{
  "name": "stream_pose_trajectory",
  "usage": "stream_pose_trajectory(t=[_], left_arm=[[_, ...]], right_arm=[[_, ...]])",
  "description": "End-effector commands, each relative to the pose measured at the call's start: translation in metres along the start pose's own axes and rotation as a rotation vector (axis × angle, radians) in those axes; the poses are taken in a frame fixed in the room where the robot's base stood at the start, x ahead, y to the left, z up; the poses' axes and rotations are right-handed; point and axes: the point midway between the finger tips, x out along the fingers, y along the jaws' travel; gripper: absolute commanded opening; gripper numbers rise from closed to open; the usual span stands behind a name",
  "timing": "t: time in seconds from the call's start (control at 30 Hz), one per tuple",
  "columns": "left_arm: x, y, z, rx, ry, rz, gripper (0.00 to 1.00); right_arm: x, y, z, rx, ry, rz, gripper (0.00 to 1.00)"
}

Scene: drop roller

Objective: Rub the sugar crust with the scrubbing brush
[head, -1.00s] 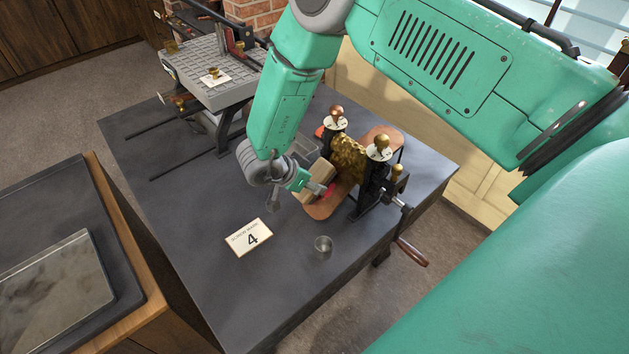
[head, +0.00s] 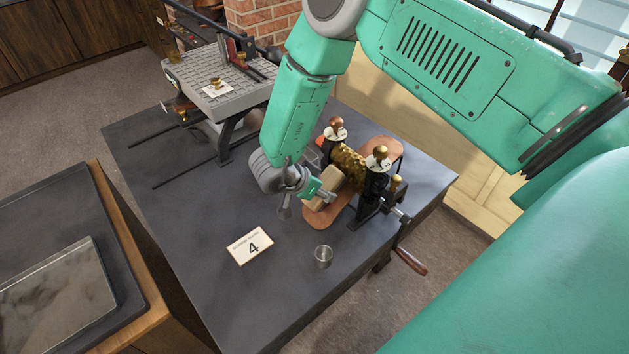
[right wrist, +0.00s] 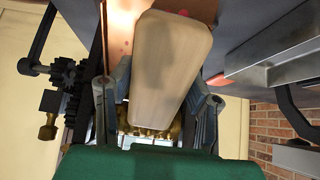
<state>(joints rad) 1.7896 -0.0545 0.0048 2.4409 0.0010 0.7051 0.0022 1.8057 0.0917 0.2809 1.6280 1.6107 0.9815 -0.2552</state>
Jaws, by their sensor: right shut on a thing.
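My right gripper (head: 313,190) is shut on the scrubbing brush, a pale wooden block (head: 326,188). In the right wrist view the brush (right wrist: 170,60) sits between the two fingers of the gripper (right wrist: 157,95), and its bristles are hidden. The brush is tilted close against the near side of the brass roller (head: 348,165), above the copper-coloured plate (head: 325,217); I cannot tell whether it touches. The roller also shows beyond the gripper in the right wrist view (right wrist: 150,131). I cannot make out the sugar crust clearly. My left gripper is not in view.
The roller frame has two knobs on top (head: 336,126) (head: 379,158) and a crank handle (head: 411,262). A small metal cup (head: 323,256) and a card marked 4 (head: 250,246) lie in front. A grey slotted machine table (head: 232,95) stands behind left. The dark bench is clear at left.

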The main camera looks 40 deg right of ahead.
Motion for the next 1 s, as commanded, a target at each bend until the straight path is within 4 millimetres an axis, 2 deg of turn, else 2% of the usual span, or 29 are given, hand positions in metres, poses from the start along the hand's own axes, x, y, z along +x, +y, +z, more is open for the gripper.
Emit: stream_pose_trajectory(t=[0.33,0.7,1.0], left_arm=[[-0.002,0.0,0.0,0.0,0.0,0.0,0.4],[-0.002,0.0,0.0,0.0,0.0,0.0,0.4],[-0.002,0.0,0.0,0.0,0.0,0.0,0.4]], right_arm=[[0.002,0.016,0.001,-0.001,0.0,0.0,0.16],[0.004,0.046,0.0,-0.001,0.001,0.001,0.16],[0.005,0.055,0.001,-0.001,0.001,0.011,0.16]])
